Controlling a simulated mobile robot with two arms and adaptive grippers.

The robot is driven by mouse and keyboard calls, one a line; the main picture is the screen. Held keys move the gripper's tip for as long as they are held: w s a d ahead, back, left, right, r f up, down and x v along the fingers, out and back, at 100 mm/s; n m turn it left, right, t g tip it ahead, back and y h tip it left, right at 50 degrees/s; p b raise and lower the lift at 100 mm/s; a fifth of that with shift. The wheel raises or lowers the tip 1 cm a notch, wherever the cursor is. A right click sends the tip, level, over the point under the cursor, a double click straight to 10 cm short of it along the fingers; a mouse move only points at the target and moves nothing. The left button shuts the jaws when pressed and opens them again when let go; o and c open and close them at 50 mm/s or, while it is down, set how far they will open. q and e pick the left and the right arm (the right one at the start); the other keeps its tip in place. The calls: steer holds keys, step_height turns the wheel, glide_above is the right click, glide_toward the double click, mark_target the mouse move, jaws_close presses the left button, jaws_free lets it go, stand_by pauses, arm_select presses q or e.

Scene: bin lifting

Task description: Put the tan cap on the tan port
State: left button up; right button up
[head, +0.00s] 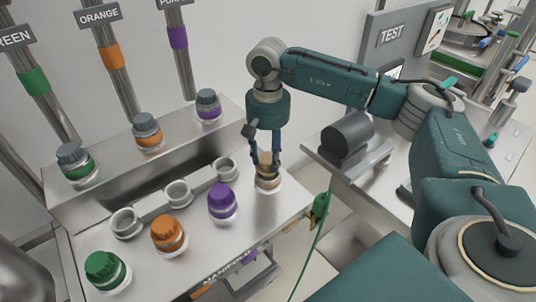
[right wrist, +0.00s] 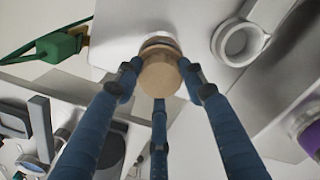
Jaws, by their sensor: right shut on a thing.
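The tan cap (head: 267,164) is between the fingers of my right gripper (head: 265,156), which is shut on it from above. In the right wrist view the cap (right wrist: 162,79) shows as a round tan top with three blue fingers around it. The tan port (head: 268,183) is right under the cap, a pale base with a tan band at the right end of the front row. The cap looks upright and in line with it. I cannot tell whether the cap is seated or just above the port. My left gripper is not in view.
Green (head: 104,268), orange (head: 167,234) and purple (head: 222,202) capped ports stand in the same row to the left. Behind them are empty grey ring holders (head: 178,192). A green connector with a cable (head: 320,205) hangs off the bench's right edge. A dark cylinder (head: 347,136) lies beyond.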

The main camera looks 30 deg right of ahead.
steer(key=shift+f+b, duration=0.95)
steer(key=shift+f, duration=0.15)
stand_by(0.9)
steer(key=o, duration=1.5)
steer(key=shift+c, duration=0.2)
steer(key=shift+r, duration=0.1)
steer(key=shift+r, duration=0.3)
step_height(320, 180, up, 11)
